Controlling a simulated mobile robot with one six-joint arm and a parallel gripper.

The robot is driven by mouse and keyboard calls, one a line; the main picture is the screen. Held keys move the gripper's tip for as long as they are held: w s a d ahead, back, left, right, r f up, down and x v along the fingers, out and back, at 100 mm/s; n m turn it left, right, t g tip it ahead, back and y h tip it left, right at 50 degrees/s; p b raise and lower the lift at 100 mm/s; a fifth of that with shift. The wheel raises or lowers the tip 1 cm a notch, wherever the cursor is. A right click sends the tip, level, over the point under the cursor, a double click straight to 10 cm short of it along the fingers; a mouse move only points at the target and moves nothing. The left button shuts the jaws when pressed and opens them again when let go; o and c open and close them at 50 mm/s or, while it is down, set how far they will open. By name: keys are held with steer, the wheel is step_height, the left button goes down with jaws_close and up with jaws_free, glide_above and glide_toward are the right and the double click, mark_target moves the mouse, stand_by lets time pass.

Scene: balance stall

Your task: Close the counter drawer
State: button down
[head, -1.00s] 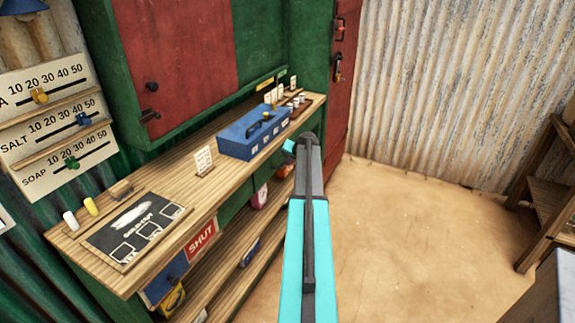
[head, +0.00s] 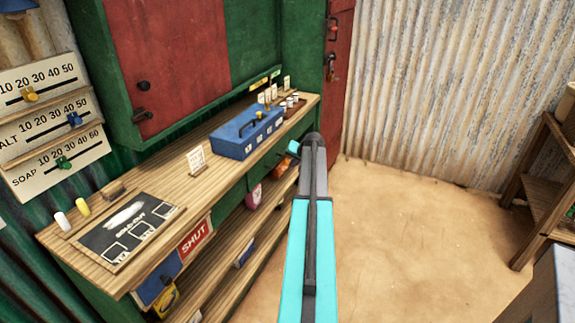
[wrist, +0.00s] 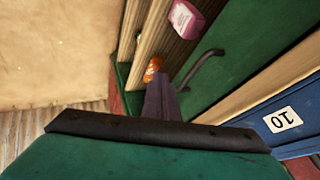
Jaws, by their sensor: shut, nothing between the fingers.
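The drawer's green front (wrist: 245,50) with a dark bar handle (wrist: 203,66) lies just below the counter edge in the wrist view. How far the drawer stands out is unclear. My gripper (wrist: 160,90) is shut and empty, its dark fingers near one end of the green front, beside the handle and apart from it. Whether the fingers touch the front cannot be told. In the head view my arm hides the fingertips and most of the drawer. The wooden counter (head: 165,188) runs along the left.
A blue box (head: 248,133) and a price card (head: 196,160) stand on the counter. A SHUT sign (head: 194,240) hangs on its front. Below, shelves hold a pink packet (wrist: 186,18) and an orange item (wrist: 152,69).

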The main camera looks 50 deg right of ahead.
steer(key=b+v, duration=0.1)
steer(key=v, duration=0.7)
steer(key=shift+a, duration=0.35)
steer(key=shift+s+r, duration=0.1)
